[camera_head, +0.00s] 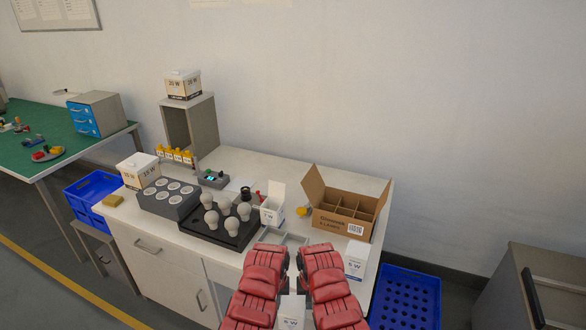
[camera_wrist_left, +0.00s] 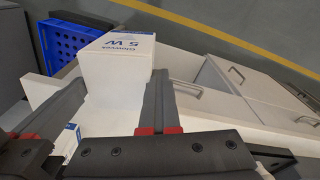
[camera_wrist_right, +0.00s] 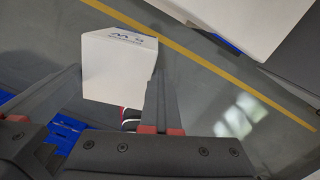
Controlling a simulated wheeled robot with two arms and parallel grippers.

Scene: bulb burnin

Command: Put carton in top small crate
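A white carton (camera_wrist_left: 115,68) marked 5 W is between my left gripper's fingers (camera_wrist_left: 122,88) in the left wrist view. Another white carton (camera_wrist_right: 118,68) is between my right gripper's fingers (camera_wrist_right: 115,85), above the floor. In the head view a white carton (camera_head: 291,312) shows low between my red forearms; I cannot tell which gripper has it. Another white carton (camera_head: 355,262) is near the table's right edge. My gripper fingers are hidden in the head view. Blue crates are stacked left of the table, the upper one (camera_head: 94,186) looking empty.
A blue crate (camera_head: 404,298) is low at the table's right. The white table (camera_head: 243,163) carries a divided cardboard box (camera_head: 343,207), a black tray of bulbs (camera_head: 211,240), a grey socket block (camera_head: 165,206) and another white carton (camera_head: 271,214). A grey cabinet (camera_head: 548,282) stands farther right.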

